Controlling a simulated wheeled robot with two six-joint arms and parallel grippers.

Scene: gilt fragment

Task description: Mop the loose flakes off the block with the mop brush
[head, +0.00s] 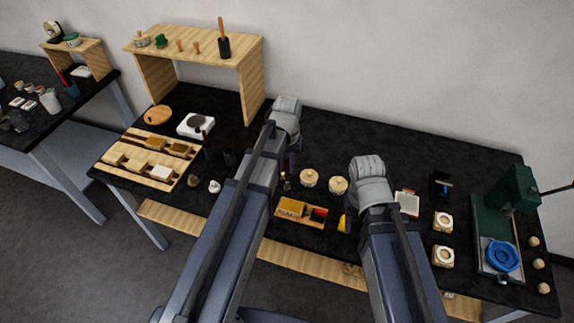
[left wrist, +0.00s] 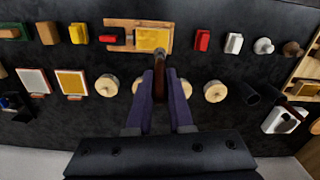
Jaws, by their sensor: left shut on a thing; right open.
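The block (head: 292,206) is a gold-topped slab lying in a shallow wooden tray; it also shows in the left wrist view (left wrist: 151,39). I cannot make out separate loose flakes on it. My left gripper (head: 289,168) is shut on the dark brown handle of the mop brush (left wrist: 159,78). In the left wrist view its purple fingers (left wrist: 160,95) hold the brush upright, with the brush end just at the near edge of the tray. In the head view my left arm covers part of the brush. My right gripper is hidden behind its own wrist and forearm.
A wooden shelf (head: 195,43) and slotted rack (head: 147,160) are at left, a green press (head: 515,190) at right. The back of the table is clear.

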